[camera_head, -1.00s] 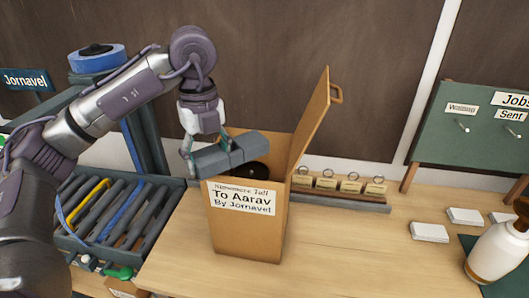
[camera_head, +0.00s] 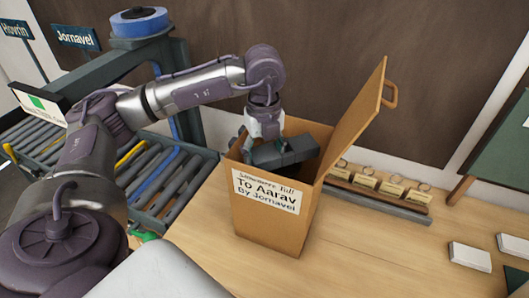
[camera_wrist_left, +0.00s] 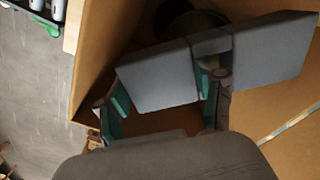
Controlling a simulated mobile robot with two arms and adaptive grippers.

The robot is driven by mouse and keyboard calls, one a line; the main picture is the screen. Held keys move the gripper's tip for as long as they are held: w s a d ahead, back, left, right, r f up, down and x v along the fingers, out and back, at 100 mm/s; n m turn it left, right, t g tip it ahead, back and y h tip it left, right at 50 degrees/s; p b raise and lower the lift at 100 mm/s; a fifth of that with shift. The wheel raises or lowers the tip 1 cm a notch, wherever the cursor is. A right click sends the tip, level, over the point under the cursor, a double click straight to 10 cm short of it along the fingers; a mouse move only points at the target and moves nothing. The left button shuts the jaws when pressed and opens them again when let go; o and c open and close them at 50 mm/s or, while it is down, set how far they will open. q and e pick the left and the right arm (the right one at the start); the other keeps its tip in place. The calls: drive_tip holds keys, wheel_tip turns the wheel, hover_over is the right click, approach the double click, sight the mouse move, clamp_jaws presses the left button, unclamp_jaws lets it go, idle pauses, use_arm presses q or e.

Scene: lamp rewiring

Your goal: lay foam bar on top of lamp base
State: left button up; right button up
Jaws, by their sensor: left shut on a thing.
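The grey foam bar (camera_head: 284,152) is at the open mouth of the tall brown box (camera_head: 268,217), partly below its rim. My left gripper (camera_head: 252,145) is shut on the bar near one end; in the left wrist view the bar (camera_wrist_left: 265,52) lies across the teal-padded fingers (camera_wrist_left: 165,105). A dark round piece, which looks like part of the lamp base (camera_wrist_left: 178,18), shows inside the box beyond the bar. I cannot tell whether the bar touches it. My right gripper is not in view.
The box's hinged lid (camera_head: 352,122) stands open on the right side. A rack with several ringed tags (camera_head: 378,190) lies behind it. A roller conveyor (camera_head: 160,185) is at the left. White cards (camera_head: 470,257) lie at the right; the table front is clear.

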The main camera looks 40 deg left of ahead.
use_arm(q)
drive_tip(key=shift+s+f, duration=0.15)
drive_tip(key=shift+f, duration=0.3)
drive_tip(key=shift+f+b, duration=0.4)
drive_tip(key=o, duration=1)
drive_tip(key=shift+r, duration=0.1)
drive_tip(key=shift+c, duration=0.2)
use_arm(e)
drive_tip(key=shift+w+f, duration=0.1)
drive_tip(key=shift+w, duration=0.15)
use_arm(q)
drive_tip(key=shift+r, duration=0.1)
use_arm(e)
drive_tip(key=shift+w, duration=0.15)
